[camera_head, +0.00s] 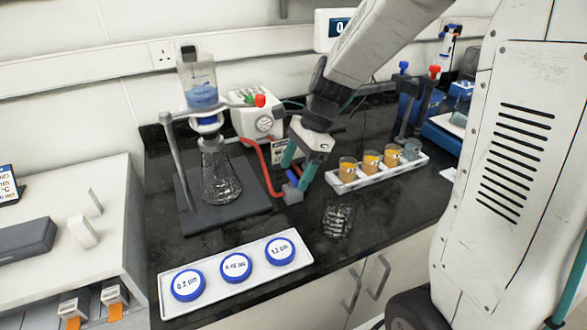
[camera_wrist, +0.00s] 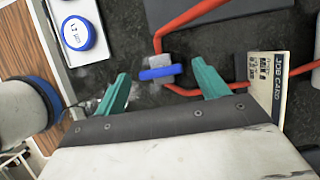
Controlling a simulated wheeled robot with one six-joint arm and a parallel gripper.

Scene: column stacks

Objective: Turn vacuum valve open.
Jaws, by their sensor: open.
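The vacuum valve is a small grey block (camera_head: 294,195) with a blue handle (camera_head: 291,178), set in a red hose (camera_head: 265,165) on the black bench. In the wrist view the blue handle (camera_wrist: 157,74) lies crosswise to the hose ends that meet the grey body (camera_wrist: 160,62). My gripper (camera_head: 299,166) is open, its teal fingers pointing down at the valve. In the wrist view my gripper (camera_wrist: 160,75) has one finger on each side of the handle, with gaps on both sides. I cannot tell the exact height of the fingertips above the bench.
A filter flask (camera_head: 217,180) with a funnel stands on a dark base to the left. A white pump (camera_head: 254,120) and a job card (camera_wrist: 268,82) are close by. A white rack (camera_head: 375,173) with amber beakers is right. A tray (camera_head: 215,293) with blue-rimmed discs lies in front.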

